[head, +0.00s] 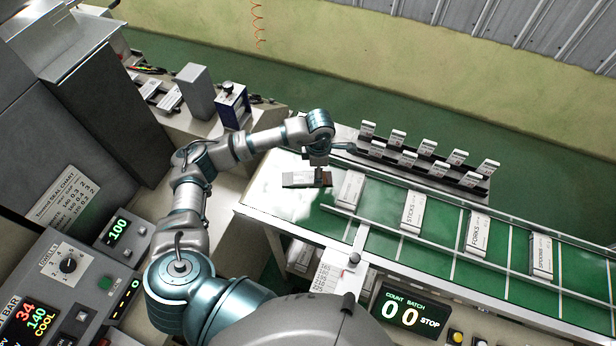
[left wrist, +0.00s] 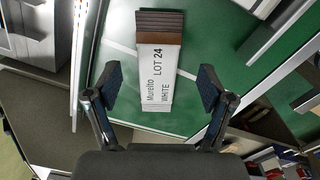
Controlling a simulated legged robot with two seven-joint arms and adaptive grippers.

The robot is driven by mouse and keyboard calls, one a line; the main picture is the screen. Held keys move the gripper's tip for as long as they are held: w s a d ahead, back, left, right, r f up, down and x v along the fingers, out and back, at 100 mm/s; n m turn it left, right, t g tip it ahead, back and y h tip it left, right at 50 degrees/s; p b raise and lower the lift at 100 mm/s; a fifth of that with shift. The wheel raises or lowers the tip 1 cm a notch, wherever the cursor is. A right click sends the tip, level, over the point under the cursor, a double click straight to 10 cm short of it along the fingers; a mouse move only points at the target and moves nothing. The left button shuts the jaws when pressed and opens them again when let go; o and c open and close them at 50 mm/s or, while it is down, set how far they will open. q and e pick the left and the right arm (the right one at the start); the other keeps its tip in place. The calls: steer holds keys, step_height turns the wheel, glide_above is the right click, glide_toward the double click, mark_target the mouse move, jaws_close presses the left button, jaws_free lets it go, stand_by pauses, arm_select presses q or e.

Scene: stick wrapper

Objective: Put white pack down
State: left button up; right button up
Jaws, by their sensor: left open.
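The white pack (head: 307,180) has a brown end and lies flat near the left end of the conveyor table, below my left gripper (head: 321,174). In the left wrist view the pack (left wrist: 158,68) shows a white label reading "Mureito WHITE LOT 24", with dark brown stacked layers at its far end. It lies over a green surface between the two fingers of my left gripper (left wrist: 158,88). The fingers are spread wide, with a gap on each side of the pack. Whether the pack rests fully on the surface cannot be told. My right gripper is not in view.
White packs marked sticks (head: 413,209) and forks (head: 479,231) lie spaced along the green conveyor (head: 448,222). A dark rack (head: 422,168) of small white cards stands behind it. A blue device (head: 232,106) stands on the back bench. A count display (head: 410,310) is in front.

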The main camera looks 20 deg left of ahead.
mark_target(307, 179)
arm_select(q)
step_height(307, 179, down, 2)
steer(key=shift+f, duration=0.25)
steer(key=shift+w+a+f+p, duration=0.1)
steer(key=shift+a+f+p, duration=0.15)
steer(key=shift+f, duration=0.25)
steer(key=shift+a, duration=0.15)
steer(key=shift+c, duration=0.7)
steer(key=c, duration=0.8)
steer(key=shift+c, duration=0.3)
steer(key=shift+d, duration=0.25)
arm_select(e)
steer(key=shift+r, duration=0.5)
arm_select(q)
steer(key=shift+r, duration=0.15)
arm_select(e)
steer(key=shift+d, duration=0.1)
